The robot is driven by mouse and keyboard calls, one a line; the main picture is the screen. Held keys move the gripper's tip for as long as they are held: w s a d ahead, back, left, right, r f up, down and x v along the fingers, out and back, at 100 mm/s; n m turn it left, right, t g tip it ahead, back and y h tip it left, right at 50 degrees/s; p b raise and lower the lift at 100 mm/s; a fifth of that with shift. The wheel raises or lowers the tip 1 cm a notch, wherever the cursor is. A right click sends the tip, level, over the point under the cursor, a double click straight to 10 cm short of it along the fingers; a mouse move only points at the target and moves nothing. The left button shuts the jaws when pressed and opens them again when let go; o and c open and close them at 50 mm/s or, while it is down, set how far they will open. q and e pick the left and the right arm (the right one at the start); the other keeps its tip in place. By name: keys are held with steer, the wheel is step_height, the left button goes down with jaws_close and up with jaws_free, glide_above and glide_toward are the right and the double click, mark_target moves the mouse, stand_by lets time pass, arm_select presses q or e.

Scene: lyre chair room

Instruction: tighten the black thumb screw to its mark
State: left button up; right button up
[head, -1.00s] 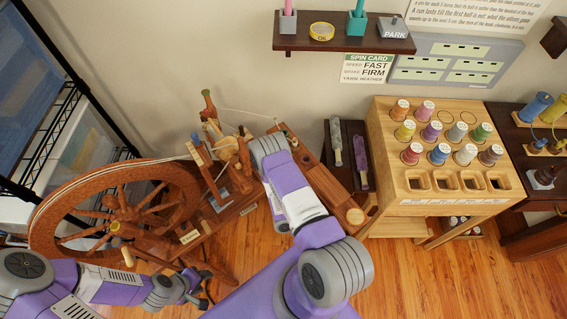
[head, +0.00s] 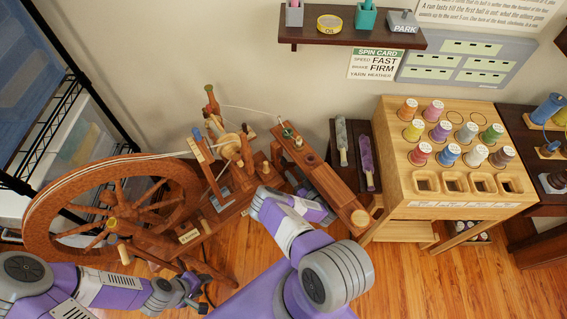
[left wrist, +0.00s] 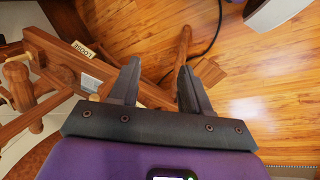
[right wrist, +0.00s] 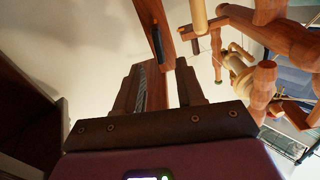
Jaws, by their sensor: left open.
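The black thumb screw cannot be made out for sure. In the right wrist view a small dark piece (right wrist: 157,43) sits on a wooden bar; I cannot tell if it is the screw. The wooden spinning wheel (head: 112,205) stands at the left. My left gripper (head: 197,288) is open and empty low in front of the wheel's base; its fingers also show in the left wrist view (left wrist: 157,85), above the floor and a wooden leg. My right gripper (right wrist: 162,85) looks open and empty below that bar; its fingers are mostly hidden in the head view.
A spool rack (head: 450,157) stands at the right, with a dark stand (head: 345,130) holding fibre rolls beside it. A wall shelf (head: 350,39) hangs above. A small label (head: 190,236) sits on the wheel's base. The floor at lower right (head: 470,285) is clear.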

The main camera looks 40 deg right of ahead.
mark_target(286, 163)
steer(key=w, duration=0.7)
steer(key=shift+w+d, duration=0.1)
steer(key=shift+d, duration=0.15)
jaws_close()
